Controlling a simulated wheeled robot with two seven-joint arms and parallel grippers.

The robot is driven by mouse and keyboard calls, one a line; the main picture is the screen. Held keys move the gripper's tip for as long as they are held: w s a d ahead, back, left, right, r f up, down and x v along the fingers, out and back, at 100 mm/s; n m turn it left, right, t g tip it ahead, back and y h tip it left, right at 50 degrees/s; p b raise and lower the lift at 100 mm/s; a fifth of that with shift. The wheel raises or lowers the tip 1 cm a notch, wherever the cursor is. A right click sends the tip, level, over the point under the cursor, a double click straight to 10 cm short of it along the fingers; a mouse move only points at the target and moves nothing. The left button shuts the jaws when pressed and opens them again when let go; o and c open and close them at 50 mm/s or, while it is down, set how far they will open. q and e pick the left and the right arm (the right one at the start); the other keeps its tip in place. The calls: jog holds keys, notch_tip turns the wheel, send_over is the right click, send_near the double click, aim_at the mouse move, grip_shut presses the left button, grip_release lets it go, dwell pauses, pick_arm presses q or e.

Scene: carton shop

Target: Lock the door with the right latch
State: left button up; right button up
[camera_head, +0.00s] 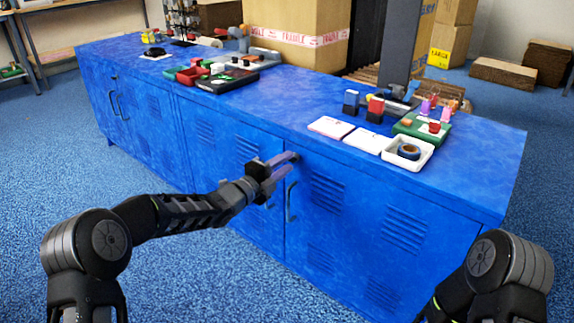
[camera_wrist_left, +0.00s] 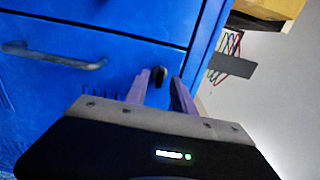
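The blue cabinet (camera_head: 345,190) has louvred doors with curved handles; one door handle (camera_head: 291,202) is just below my left gripper (camera_head: 287,165). In the left wrist view, a handle (camera_wrist_left: 55,57) lies to the left on the blue front. A small dark latch knob (camera_wrist_left: 161,74) shows between and just beyond the purple fingertips of my left gripper (camera_wrist_left: 163,78). The fingers are apart, with a gap around the knob; I cannot tell whether they touch it. In the head view the latch is hidden behind the gripper. My right gripper is out of view.
On the cabinet top stand a white tray with a tape roll (camera_head: 408,151), white cards (camera_head: 331,127), a green box (camera_head: 422,128) and a dark tray (camera_head: 228,80). A large carton (camera_head: 298,35) stands behind. The blue floor in front is clear.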

pick_arm(q)
jog(key=shift+w+d, duration=0.4)
jog(key=shift+w, duration=0.05)
grip_shut()
dwell(0.3)
